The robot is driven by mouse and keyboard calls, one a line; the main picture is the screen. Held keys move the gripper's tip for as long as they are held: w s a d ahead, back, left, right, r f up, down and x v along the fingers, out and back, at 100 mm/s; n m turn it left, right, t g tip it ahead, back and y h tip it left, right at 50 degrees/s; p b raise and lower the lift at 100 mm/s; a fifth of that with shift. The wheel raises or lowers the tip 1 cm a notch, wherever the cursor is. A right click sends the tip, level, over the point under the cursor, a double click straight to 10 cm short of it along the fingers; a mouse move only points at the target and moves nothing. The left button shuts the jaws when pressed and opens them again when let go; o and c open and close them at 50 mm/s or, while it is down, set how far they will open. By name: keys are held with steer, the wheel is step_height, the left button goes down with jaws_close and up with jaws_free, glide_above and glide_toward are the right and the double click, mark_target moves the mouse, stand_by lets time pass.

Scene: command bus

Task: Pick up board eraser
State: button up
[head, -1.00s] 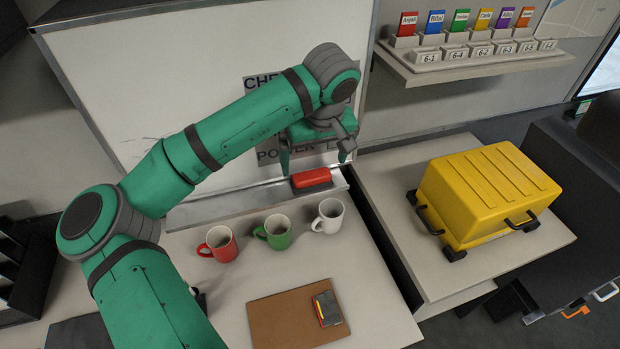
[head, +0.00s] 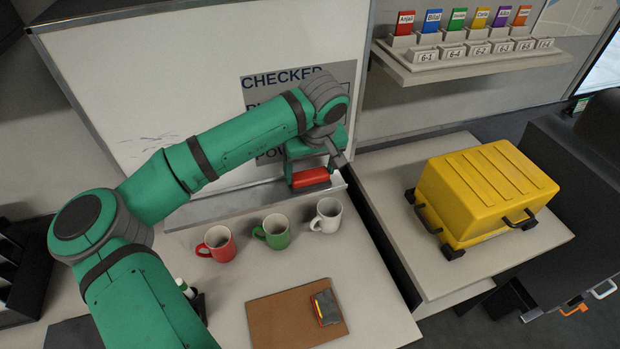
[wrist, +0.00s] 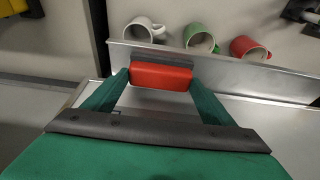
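The board eraser (head: 311,177) is a red block with a dark underside. It lies on the metal ledge below the whiteboard. My gripper (head: 311,172) is down at the ledge with one finger at each end of the eraser. In the wrist view, the eraser (wrist: 161,76) fills the space between the fingertips, and both tips appear to touch its ends, so my gripper looks shut on it. I see no clear gap between the eraser and the ledge. The right end of the eraser is partly hidden by a finger in the head view.
The whiteboard (head: 140,80) rises behind the ledge (head: 225,208). Red (head: 217,243), green (head: 273,232) and white (head: 327,216) mugs stand in front. A brown clipboard (head: 275,322) lies nearer. A yellow case (head: 485,195) stands right, below a shelf of name cards (head: 470,62).

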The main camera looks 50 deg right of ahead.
mark_target(310, 171)
steer(key=shift+r, duration=0.1)
steer(key=shift+r, duration=0.5)
steer(key=shift+v, duration=1.2)
steer(key=s+a+r, duration=0.7)
steer(key=s+r, duration=0.2)
steer(key=s, duration=0.1)
steer(key=shift+s+a+r, duration=0.3)
steer(key=shift+s+a, duration=0.1)
